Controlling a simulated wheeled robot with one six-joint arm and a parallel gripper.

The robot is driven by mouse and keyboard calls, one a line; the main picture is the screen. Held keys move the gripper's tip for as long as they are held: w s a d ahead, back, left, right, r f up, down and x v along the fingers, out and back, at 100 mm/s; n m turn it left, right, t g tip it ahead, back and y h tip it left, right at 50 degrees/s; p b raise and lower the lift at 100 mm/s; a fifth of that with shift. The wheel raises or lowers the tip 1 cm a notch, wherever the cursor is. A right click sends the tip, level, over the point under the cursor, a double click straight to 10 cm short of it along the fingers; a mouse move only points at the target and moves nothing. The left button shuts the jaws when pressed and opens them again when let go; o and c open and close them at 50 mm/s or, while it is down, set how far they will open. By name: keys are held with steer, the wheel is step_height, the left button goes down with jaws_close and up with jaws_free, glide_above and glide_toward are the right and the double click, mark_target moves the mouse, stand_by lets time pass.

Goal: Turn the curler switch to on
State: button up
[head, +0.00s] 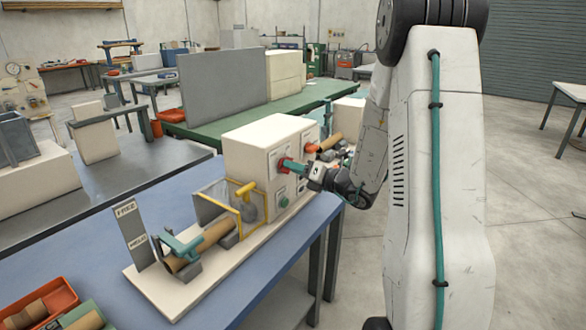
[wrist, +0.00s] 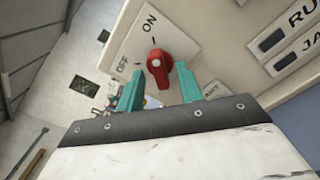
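The curler switch is a red knob (wrist: 160,70) on the cream panel of the machine box (head: 255,150). In the wrist view the ON label (wrist: 150,20) is above it and the OFF label (wrist: 124,66) is to its left. The knob's raised grip stands roughly upright in that view; I cannot tell for sure which label it points at. My gripper (wrist: 160,84) has its teal fingers apart, one on each side of the knob, with visible gaps. In the head view my gripper (head: 291,165) is at the panel and partly hides the red knob.
An orange knob (head: 310,148) sits right of my gripper on the panel. Below are a green button (head: 282,181) and a yellow-framed guard (head: 225,205). Open floor lies to the right.

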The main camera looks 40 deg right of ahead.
steer(key=v, duration=0.6)
steer(key=shift+s+d, duration=0.15)
steer(key=shift+s, duration=0.25)
